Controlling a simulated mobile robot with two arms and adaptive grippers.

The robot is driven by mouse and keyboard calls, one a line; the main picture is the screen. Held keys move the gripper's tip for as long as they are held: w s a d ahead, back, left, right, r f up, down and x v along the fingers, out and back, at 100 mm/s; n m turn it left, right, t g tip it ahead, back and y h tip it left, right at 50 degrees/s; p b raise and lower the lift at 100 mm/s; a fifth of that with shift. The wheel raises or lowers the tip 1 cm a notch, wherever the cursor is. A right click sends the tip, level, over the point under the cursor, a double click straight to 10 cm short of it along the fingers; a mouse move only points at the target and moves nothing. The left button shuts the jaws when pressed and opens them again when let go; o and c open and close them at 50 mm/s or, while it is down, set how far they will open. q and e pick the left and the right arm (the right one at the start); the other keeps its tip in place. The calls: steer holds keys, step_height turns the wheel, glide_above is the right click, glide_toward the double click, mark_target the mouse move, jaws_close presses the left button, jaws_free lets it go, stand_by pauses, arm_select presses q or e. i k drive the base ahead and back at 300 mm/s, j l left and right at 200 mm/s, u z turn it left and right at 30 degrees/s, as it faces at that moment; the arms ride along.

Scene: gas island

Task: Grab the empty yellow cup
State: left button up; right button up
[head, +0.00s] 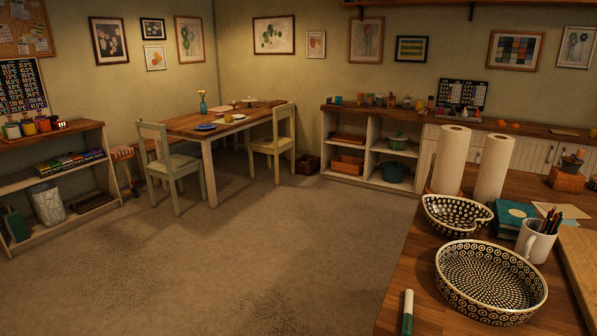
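No thing in the head view can be clearly told as the empty yellow cup. A small yellow-orange cup-like item (43,124) stands in a row of coloured containers on the left shelf unit. A tiny yellow-orange item (228,118) stands on the far wooden table. Another small yellow item (420,103) stands on the back counter. All are far off, and whether any is an empty cup is too small to tell. Neither of my grippers is in view.
The wooden table (180,125) has two pale chairs beside it. The near counter (400,275) at right holds a patterned oval dish (490,280), a bowl (455,214), paper rolls (450,160) and a white pencil mug (536,242). The grey floor (240,260) between is clear.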

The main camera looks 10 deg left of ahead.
mark_target(228, 118)
steer(key=i+j+u, duration=0.6)
steer(key=u, duration=0.15)
steer(key=i+j+u, duration=0.35)
steer(key=i+j+z, duration=0.1)
steer(key=i+z, duration=0.4)
steer(key=i, duration=0.3)
steer(key=i+l+z, duration=0.2)
steer(key=i+z, duration=0.15)
steer(key=i, duration=0.15)
steer(key=i+z, duration=0.4)
steer(key=i, duration=0.15)
steer(key=i+z, duration=0.35)
steer(key=i, duration=0.2)
steer(key=i+u, duration=0.3)
steer(key=i, duration=0.7)
steer(key=i+l+u, duration=0.1)
steer(key=i+u, duration=0.2)
steer(key=i, duration=1.8)
steer(key=i+u, duration=0.1)
steer(key=i, duration=0.95)
